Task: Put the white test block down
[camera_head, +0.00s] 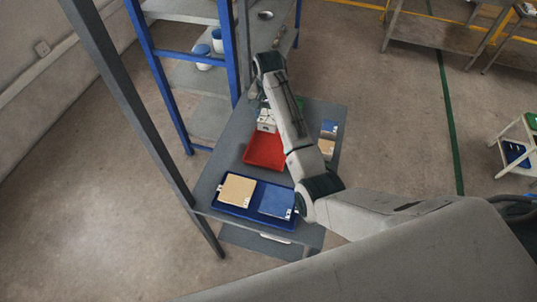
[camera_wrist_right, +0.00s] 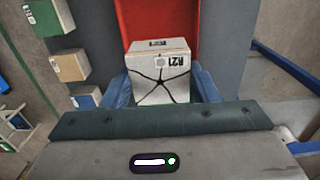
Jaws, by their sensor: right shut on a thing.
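The white test block (camera_wrist_right: 160,72) fills the middle of the right wrist view. It has dark branching lines on one face and a label that reads upside down. My right gripper (camera_wrist_right: 160,90) is shut on it, with a blue finger at each side. In the head view the block (camera_head: 266,121) shows as a small white shape by the far end of the red tray (camera_head: 264,152). The red tray also lies beyond the block in the wrist view (camera_wrist_right: 188,22). I cannot tell whether the block touches the surface below. My left gripper is not in view.
A blue tray (camera_head: 230,208) with a tan tile (camera_head: 237,189) and a blue tile (camera_head: 276,201) sits at the grey table's (camera_head: 206,186) near end. More small tiles (camera_head: 328,128) lie along its right edge. A blue-framed shelf (camera_head: 160,75) stands at the left.

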